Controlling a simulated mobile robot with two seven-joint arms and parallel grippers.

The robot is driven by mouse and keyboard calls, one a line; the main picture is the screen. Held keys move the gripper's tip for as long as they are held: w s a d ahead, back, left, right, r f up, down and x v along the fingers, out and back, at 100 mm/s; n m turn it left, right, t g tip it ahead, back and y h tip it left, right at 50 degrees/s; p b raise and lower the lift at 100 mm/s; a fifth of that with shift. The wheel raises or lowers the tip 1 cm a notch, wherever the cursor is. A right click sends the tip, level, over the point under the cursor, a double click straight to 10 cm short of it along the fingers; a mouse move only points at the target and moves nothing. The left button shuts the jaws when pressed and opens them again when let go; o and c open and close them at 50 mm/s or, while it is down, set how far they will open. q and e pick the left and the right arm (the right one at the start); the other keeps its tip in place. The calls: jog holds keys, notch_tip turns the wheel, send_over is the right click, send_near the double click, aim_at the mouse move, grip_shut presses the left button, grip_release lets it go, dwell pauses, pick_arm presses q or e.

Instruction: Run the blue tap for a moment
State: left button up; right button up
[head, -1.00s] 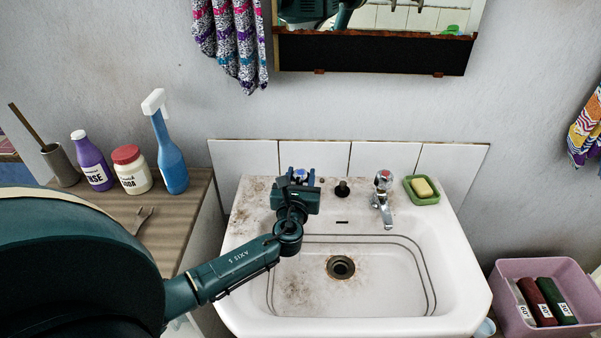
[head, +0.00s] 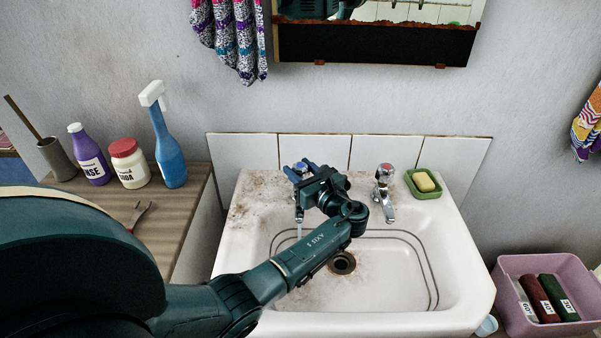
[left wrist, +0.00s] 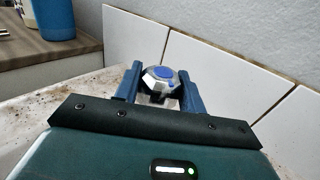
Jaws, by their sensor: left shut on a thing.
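The blue tap (head: 299,170) stands at the back left of the white basin (head: 395,285), its knob marked with blue on top. In the left wrist view the blue-topped knob (left wrist: 160,78) sits between the two fingers of my left gripper (left wrist: 155,90). In the head view my left gripper (head: 304,172) is shut on this knob, with the arm reaching over the basin from the left. A thin stream of water (head: 299,230) falls below the tap's spout. The right gripper is not in view.
A red-marked tap (head: 385,185) and a green soap dish (head: 423,186) are at the basin's back right. A pink bin (head: 520,320) is at the lower right.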

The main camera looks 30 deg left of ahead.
pick_arm(q)
jog(key=shift+g, duration=0.3)
jog(key=o, duration=1)
jog(key=b+v, duration=0.1)
jog(key=v, duration=1.2)
jog(key=shift+d+f, duration=0.1)
